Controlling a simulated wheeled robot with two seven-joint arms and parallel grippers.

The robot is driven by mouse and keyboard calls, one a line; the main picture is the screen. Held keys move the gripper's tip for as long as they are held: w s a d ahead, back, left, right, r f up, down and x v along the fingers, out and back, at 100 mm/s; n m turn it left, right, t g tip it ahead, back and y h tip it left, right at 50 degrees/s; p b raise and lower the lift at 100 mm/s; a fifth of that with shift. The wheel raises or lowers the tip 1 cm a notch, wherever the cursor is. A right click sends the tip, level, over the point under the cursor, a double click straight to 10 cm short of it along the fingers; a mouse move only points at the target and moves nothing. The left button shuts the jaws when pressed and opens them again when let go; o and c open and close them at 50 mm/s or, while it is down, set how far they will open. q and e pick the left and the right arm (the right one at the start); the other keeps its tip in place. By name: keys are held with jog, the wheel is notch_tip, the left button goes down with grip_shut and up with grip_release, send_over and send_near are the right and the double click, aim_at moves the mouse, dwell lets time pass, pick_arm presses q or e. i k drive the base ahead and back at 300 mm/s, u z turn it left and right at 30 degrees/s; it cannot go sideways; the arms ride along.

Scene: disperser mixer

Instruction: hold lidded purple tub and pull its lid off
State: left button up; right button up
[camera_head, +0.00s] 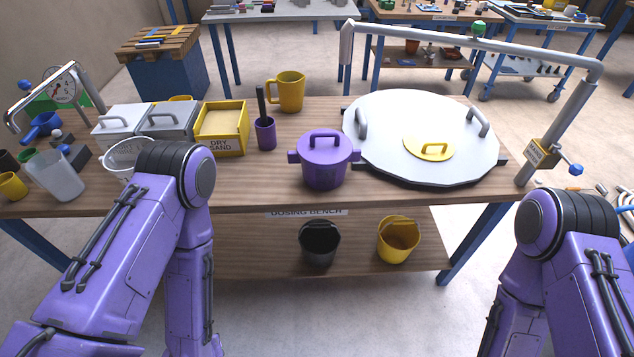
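The purple tub (324,174) stands upright on the wooden bench, near its front edge and around the middle of the view. Its purple lid (325,149) sits on top, with an arched handle (326,138) on it. Small side grips stick out left and right of the tub's rim. My purple left arm comes in from the left and bends down in front of the bench. My purple right arm is at the lower right. Neither gripper's fingers show; both are outside the picture. Nothing is touching the tub.
A large white round lid (390,135) with a yellow hatch (429,145) lies right of the tub, under a grey pipe frame (480,42). A small purple cup (265,134), yellow mug (290,92) and yellow dry sand box (221,143) stand left and behind. Buckets sit on the lower shelf.

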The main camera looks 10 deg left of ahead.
aim_at(319, 147)
jog(key=u, duration=0.45)
jog(key=i, duration=0.95)
